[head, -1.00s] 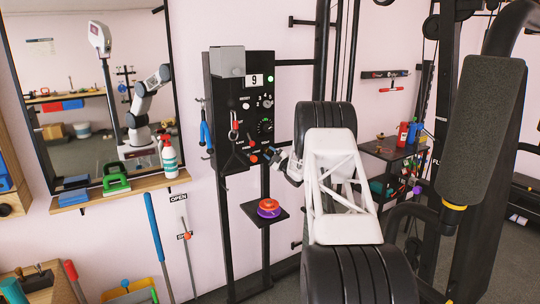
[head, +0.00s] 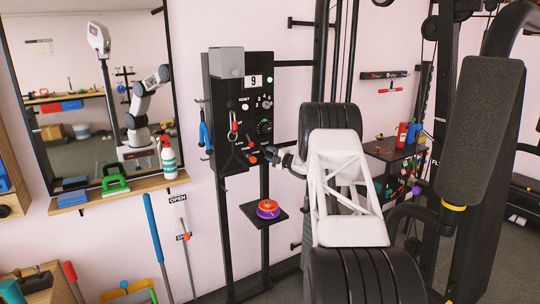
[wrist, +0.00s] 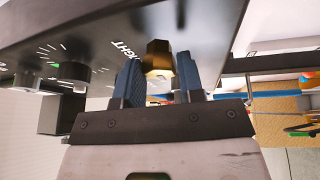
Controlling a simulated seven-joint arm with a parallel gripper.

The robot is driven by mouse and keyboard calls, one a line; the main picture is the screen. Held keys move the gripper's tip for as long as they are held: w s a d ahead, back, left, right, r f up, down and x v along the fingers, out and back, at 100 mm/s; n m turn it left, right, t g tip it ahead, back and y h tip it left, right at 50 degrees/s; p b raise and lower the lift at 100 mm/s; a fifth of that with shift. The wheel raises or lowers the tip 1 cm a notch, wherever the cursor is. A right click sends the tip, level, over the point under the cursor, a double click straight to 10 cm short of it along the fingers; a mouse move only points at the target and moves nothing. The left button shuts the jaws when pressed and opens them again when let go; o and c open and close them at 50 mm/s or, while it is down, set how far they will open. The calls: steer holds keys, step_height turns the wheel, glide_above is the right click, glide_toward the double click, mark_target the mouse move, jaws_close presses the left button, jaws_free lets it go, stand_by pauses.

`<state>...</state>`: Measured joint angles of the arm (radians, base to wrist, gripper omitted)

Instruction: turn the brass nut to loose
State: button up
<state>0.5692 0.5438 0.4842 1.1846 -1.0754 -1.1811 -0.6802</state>
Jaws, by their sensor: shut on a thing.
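The brass nut (wrist: 158,57) is a gold-brown hexagonal piece on the dark panel, near the white lettering, in the wrist view. My gripper (wrist: 158,68) has its two blue fingers on either side of the nut and is shut on it. In the head view my gripper (head: 270,155) is at the lower right of the black panel (head: 224,118). The nut cannot be made out there. Its turn angle cannot be read.
The panel carries several knobs, a red-handled hook (head: 233,126) and a display reading 9 (head: 255,79). A small shelf (head: 256,217) below holds a red and purple round object (head: 268,208). Gym equipment (head: 482,130) stands at the right.

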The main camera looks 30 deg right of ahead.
steer(key=shift+r, duration=0.1)
steer(key=o, duration=0.9)
steer(key=shift+v, duration=3.9)
